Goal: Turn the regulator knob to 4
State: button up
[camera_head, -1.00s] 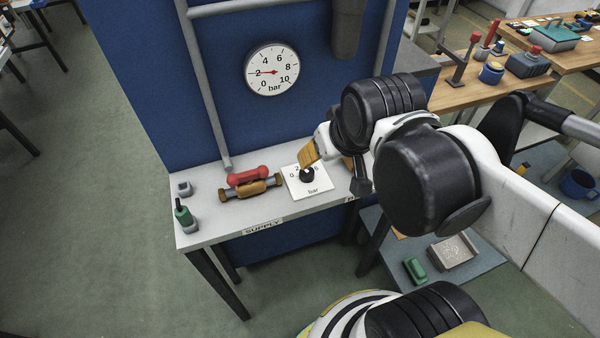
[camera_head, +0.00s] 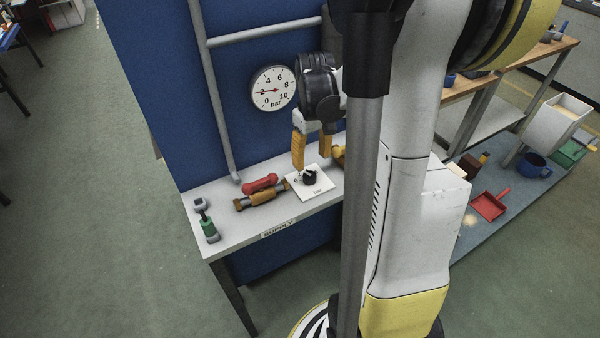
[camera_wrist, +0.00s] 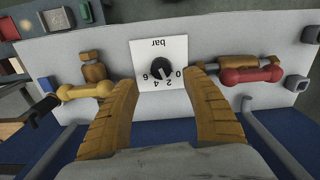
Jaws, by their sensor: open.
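The black regulator knob (camera_head: 310,178) sits on a white square dial plate (camera_head: 322,187) marked "bar" on the grey table. In the wrist view the knob (camera_wrist: 159,69) shows upside down, with 0, 2, 4 and 6 around it. Its white pointer mark looks to lie near 2, but is small. My gripper (camera_head: 312,168) has yellow-brown fingers, open, pointing down above the knob. In the wrist view the fingertips (camera_wrist: 162,76) stand apart on both sides of the knob. The round gauge (camera_head: 273,88) on the blue wall has its red needle at about 2.
Left of the plate lie a red-handled piece (camera_head: 260,183) and a brown cylindrical piece (camera_head: 263,195). A green-and-grey tool (camera_head: 206,220) lies at the table's left end. A yellow piece (camera_wrist: 85,91) lies beyond the plate's other side. A grey pipe (camera_head: 212,100) runs down the wall.

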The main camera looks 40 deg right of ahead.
aim_at(310, 175)
notch_tip(310, 175, down, 8)
jog(key=shift+r+b, duration=0.25)
jog(key=shift+b, duration=1)
jog(key=c, duration=1.2)
